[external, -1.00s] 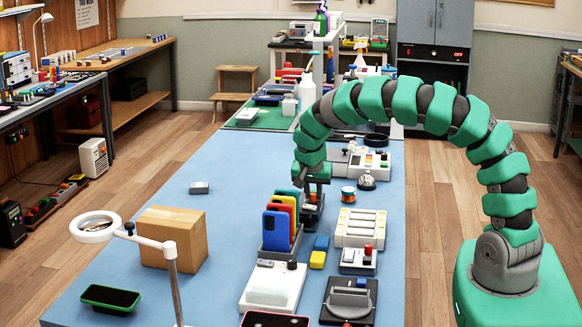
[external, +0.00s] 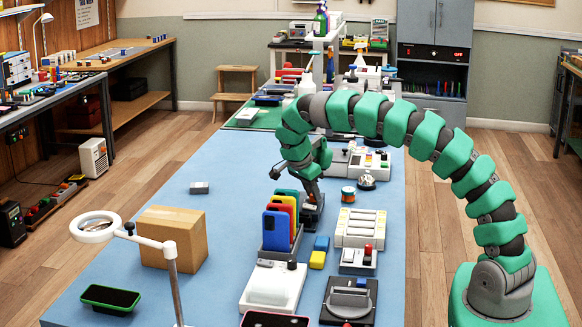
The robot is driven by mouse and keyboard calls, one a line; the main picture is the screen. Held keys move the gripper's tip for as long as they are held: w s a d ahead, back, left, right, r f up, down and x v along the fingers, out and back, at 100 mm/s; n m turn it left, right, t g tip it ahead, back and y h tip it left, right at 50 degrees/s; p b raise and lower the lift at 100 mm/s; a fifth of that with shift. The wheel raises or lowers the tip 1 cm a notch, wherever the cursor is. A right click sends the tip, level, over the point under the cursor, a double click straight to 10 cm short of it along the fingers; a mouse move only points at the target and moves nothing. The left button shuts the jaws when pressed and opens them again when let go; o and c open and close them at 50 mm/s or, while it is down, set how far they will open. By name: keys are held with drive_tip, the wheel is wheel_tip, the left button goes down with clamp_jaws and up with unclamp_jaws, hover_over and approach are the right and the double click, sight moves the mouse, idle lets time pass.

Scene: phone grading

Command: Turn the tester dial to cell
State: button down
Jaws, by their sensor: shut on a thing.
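The tester (external: 312,216) is a small dark device on the blue mat, just behind and right of the upright row of coloured phones. My gripper (external: 311,197) points down at its top and is shut on the dial there. The dial itself is hidden by the fingers, and its markings are too small to read, so I cannot tell which setting it points to.
The coloured phones (external: 278,226) stand in a rack close in front of my gripper. A white tray with cells (external: 360,228) and a blue and a yellow block (external: 317,260) are to the right. The mat (external: 225,215) is clear between.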

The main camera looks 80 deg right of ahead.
drive_tip(key=shift+a+f, duration=0.1)
idle(0.3)
drive_tip(key=c, duration=1.3)
unclamp_jaws()
drive_tip(key=shift+w, duration=0.1)
drive_tip(key=p+v, duration=0.2)
drive_tip(key=v, duration=1.1)
drive_tip(key=shift+w+r+p, duration=0.25)
drive_tip(key=shift+r+p, duration=0.05)
drive_tip(key=shift+p, duration=0.1)
